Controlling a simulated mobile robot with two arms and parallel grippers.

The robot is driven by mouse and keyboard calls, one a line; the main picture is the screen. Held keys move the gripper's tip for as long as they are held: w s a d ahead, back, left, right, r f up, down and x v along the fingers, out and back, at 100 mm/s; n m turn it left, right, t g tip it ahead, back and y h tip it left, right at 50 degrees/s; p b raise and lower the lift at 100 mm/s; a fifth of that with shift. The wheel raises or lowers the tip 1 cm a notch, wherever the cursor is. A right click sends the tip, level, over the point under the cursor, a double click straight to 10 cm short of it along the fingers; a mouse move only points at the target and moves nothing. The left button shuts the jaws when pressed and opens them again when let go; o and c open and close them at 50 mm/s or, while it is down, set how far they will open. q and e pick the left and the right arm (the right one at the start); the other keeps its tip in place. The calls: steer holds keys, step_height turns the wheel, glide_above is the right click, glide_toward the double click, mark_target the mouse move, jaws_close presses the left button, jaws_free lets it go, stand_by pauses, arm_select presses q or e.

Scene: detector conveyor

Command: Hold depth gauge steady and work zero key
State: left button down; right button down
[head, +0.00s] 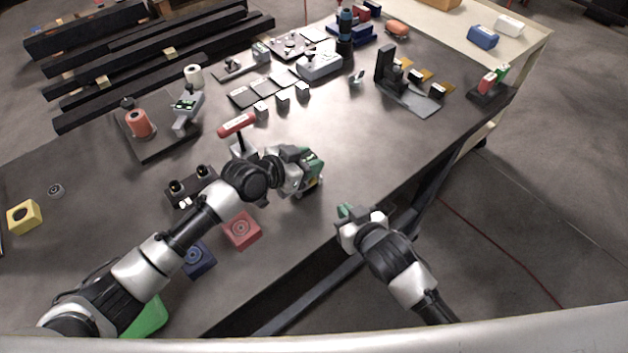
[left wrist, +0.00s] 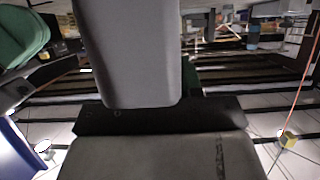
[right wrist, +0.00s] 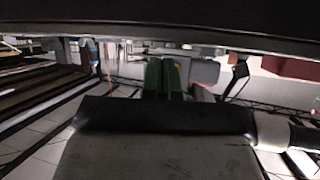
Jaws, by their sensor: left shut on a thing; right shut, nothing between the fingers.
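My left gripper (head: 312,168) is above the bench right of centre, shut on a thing. In the left wrist view a plain grey block (left wrist: 128,50) fills the middle, close to the camera, with a green finger part at upper left. I take this block for the depth gauge; its display and zero key do not show. In the head view it is mostly hidden by the gripper. My right gripper (head: 347,212) is lower and to the right, by the bench's front edge, apart from the left one. Its green fingers (right wrist: 163,78) are together and empty.
The dark bench (head: 375,150) carries a red block (head: 242,230), a blue block (head: 198,260), a red-handled tool (head: 237,124) and a small device on a stand (head: 187,108). A black bracket (head: 385,68) stands at the back right. The bench's right front is clear.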

mark_target(313, 181)
steer(key=h, duration=0.1)
steer(key=t+h, duration=0.1)
steer(key=h, duration=0.1)
steer(key=shift+s+d+m, duration=0.2)
steer(key=shift+s+m, duration=0.1)
steer(key=shift+s, duration=0.1)
steer(key=shift+s+d+r+t+h, duration=0.1)
steer(key=shift+s+r+t+h, duration=0.1)
steer(key=shift+s+t+h, duration=0.55)
steer(key=shift+s+d+r+t+h, duration=0.15)
steer(key=shift+s+h, duration=0.25)
steer(key=shift+h, duration=0.75)
steer(key=shift+a, duration=0.15)
steer(key=shift+w+a, duration=0.85)
steer(key=shift+w, duration=0.35)
steer(key=shift+w+a, duration=0.85)
steer(key=shift+w, duration=0.35)
steer(key=shift+w+a, duration=0.85)
steer(key=shift+w, duration=0.35)
steer(key=shift+w+a, duration=0.1)
steer(key=shift+w+a, duration=0.15)
steer(key=shift+w, duration=0.1)
